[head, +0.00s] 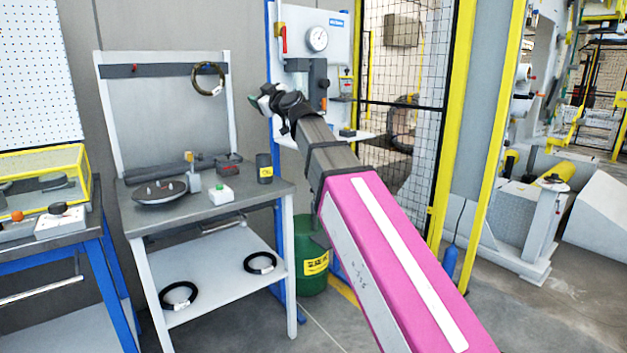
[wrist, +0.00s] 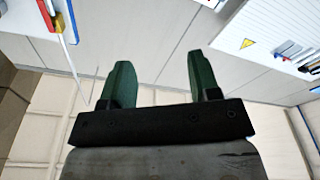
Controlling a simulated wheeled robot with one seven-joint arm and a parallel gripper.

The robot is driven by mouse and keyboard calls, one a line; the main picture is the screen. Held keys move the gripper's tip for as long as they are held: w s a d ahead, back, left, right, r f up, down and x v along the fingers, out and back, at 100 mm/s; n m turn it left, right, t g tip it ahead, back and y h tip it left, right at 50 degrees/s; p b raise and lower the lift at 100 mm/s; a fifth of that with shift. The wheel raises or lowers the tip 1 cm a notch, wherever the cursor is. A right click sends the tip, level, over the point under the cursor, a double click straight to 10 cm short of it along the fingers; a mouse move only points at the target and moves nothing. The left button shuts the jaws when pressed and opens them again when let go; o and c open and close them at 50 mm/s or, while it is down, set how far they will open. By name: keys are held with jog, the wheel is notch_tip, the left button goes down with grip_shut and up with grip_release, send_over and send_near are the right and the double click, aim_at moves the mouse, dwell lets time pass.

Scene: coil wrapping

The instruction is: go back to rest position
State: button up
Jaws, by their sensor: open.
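My gripper (wrist: 158,80) shows in the wrist view with its two green fingers apart and nothing between them. In the head view my gripper (head: 262,101) is at the end of my pink and black arm, raised in the air in front of the panel with the gauge. It points up and to the left and touches nothing that I can see. The fingers are small and partly turned away in the head view.
A workbench (head: 240,200) stands left of my arm, with a round dark plate (head: 160,191) and small items on top. Black rings (head: 260,263) lie on its lower shelf; another ring (head: 208,79) hangs above. A green drum (head: 310,255) stands behind my arm. Yellow-framed mesh fencing (head: 415,60) stands behind.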

jog(key=d+f+m+g+h, duration=0.2)
jog(key=d+f, duration=0.3)
jog(key=f, duration=0.8)
jog(key=d+f+m+g+h, duration=0.25)
jog(key=d+f, duration=0.35)
jog(key=f, duration=0.7)
jog(key=d+f+m+g+h, duration=0.25)
jog(key=d+f, duration=0.25)
jog(key=f, duration=0.8)
jog(key=s+d+f+m+g+h, duration=0.3)
jog(key=s+d+f, duration=0.6)
jog(key=f, duration=0.4)
jog(key=s+d+f+m+g+h, duration=0.2)
jog(key=s+d+f+m+g, duration=0.2)
jog(key=s+d+f, duration=0.6)
notch_tip(320, 180, down, 3)
jog(key=shift+f+g+h, duration=0.15)
jog(key=shift+g+h, duration=0.25)
